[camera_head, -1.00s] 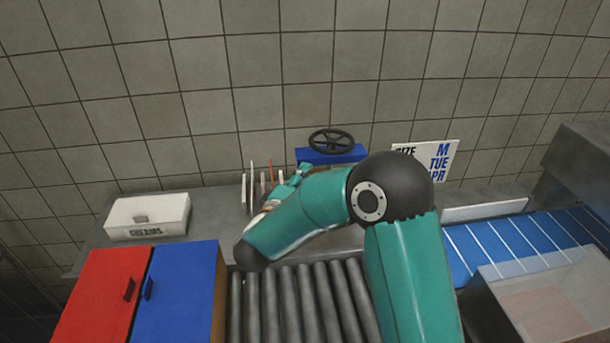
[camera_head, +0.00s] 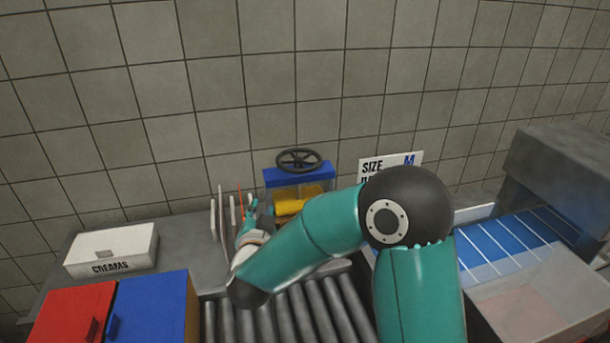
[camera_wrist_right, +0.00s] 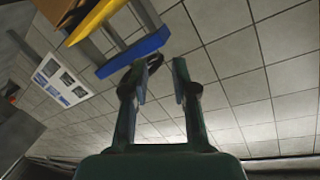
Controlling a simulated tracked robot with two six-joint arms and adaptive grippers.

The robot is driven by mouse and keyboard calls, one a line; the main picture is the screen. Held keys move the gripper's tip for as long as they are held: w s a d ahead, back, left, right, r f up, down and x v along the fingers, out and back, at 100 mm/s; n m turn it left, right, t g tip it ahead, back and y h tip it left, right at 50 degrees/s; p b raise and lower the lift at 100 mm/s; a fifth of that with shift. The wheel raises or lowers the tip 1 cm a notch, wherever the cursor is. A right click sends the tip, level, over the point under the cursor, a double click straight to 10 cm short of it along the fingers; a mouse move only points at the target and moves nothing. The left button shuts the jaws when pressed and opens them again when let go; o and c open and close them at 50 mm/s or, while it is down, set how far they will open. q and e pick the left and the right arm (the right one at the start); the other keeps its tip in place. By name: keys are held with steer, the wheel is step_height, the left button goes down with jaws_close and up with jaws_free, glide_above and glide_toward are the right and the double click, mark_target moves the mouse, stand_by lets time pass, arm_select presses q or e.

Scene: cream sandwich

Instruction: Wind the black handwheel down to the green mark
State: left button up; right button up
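The black handwheel (camera_head: 300,160) lies flat on top of a blue crossbar (camera_head: 290,176) in the head view, with a yellow part (camera_head: 290,206) below it. My right gripper (camera_head: 250,210) points upward, left of this press and below the wheel's height, apart from it. In the right wrist view its two fingers (camera_wrist_right: 158,78) stand apart with nothing between them. The blue bar (camera_wrist_right: 120,58) shows beyond the left finger, with a dark piece of what looks like the wheel (camera_wrist_right: 155,61) at its end. I cannot see a green mark. My left gripper is out of view.
Upright thin rods and boards (camera_head: 222,222) stand beside my right gripper. A size sign (camera_head: 385,166) stands right of the press. A white CREAMS box (camera_head: 110,250) is at left, rollers (camera_head: 310,310) in front, a blue belt (camera_head: 500,245) at right. The tiled wall is close behind.

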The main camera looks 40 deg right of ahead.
steer(key=s+m+t+y+b, duration=0.1)
steer(key=s+m+b, duration=0.1)
steer(key=m, duration=0.3)
steer(key=m+t+h+b, duration=0.1)
steer(key=m+b, duration=0.5)
steer(key=b, duration=0.1)
glide_toward(305, 173)
steer(key=p+x, duration=0.4)
steer(key=x, duration=0.7)
steer(key=shift+r, duration=0.1)
jaws_close()
